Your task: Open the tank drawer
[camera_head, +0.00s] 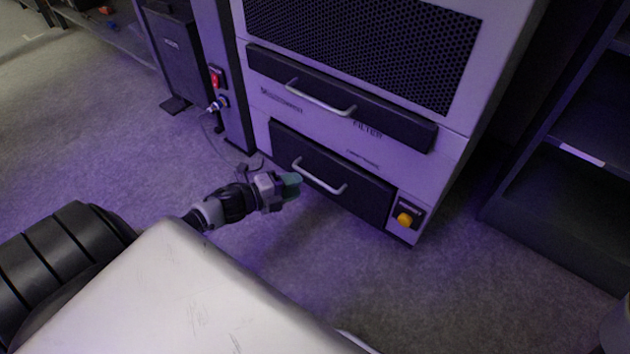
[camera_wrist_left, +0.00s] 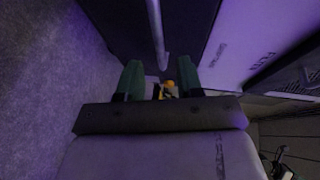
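The lower dark drawer (camera_head: 350,192) of the white cabinet looks shut. Its small label is too faint to read. Its silver bar handle (camera_head: 322,180) runs across the front. My left gripper (camera_head: 292,185) is just in front of the handle's left end. In the left wrist view its two green fingers (camera_wrist_left: 159,80) are spread apart with nothing gripped. The handle (camera_wrist_left: 157,35) lies lengthwise ahead, in line with the gap between them. I cannot tell whether the fingers touch it. My right gripper is not in view.
Above is a shut drawer marked FILTER (camera_head: 340,95), with its own handle. A yellow knob (camera_head: 405,219) sits at the cabinet's lower right. A red switch (camera_head: 215,78) and a thin cable are at the left. Dark shelving (camera_head: 570,190) stands right. Carpet in front is clear.

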